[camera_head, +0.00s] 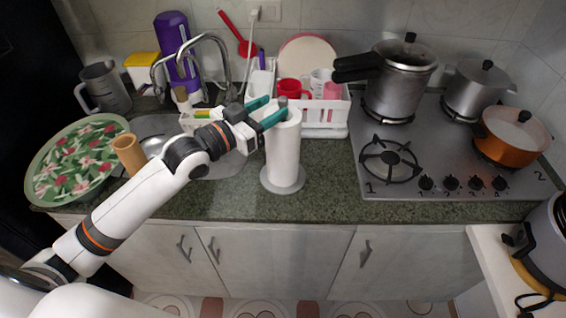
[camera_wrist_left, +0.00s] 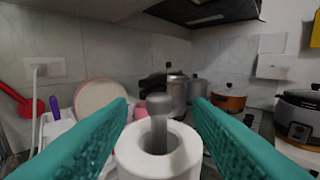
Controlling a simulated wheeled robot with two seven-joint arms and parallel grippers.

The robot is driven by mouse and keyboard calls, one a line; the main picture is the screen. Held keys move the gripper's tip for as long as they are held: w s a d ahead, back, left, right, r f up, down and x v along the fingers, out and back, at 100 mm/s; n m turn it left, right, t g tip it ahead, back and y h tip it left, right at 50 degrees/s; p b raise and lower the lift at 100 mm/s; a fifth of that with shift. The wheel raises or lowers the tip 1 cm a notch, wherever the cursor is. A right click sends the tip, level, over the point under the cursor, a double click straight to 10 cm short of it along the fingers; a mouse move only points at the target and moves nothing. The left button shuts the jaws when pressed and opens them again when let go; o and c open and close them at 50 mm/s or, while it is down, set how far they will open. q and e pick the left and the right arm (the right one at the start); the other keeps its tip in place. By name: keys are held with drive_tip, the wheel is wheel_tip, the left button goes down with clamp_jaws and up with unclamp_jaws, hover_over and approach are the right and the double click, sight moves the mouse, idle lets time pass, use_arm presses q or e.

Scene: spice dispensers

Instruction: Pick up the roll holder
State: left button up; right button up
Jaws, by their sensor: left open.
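The roll holder (camera_head: 283,181) stands upright on the green stone counter, with a round grey base and a white paper roll (camera_head: 284,146) on it. In the left wrist view its grey top post (camera_wrist_left: 158,106) rises from the hole of the roll (camera_wrist_left: 160,155). My left gripper (camera_head: 275,109) is open at the top of the holder. Its two teal fingers lie on either side of the post, apart from it in the left wrist view (camera_wrist_left: 160,120). My right gripper is not in view.
A white dish rack (camera_head: 325,131) with cups stands close behind the roll. The stove (camera_head: 430,185) with pots is to the right, the sink (camera_head: 222,165) to the left. A floral tray (camera_head: 45,160) and brown cup (camera_head: 128,153) are farther left. The counter front is clear.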

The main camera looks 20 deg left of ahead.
sight(279, 103)
use_arm(q)
drive_tip(key=p+x, duration=0.1)
drive_tip(key=x, duration=0.3)
drive_tip(key=shift+w+d+f+p, duration=0.15)
drive_tip(key=shift+w+f+p, duration=0.05)
drive_tip(key=shift+w+p, duration=0.1)
drive_tip(key=shift+s, duration=0.1)
drive_tip(key=shift+c, duration=0.4)
drive_tip(key=c, duration=0.9)
drive_tip(key=shift+r, duration=0.1)
clamp_jaws()
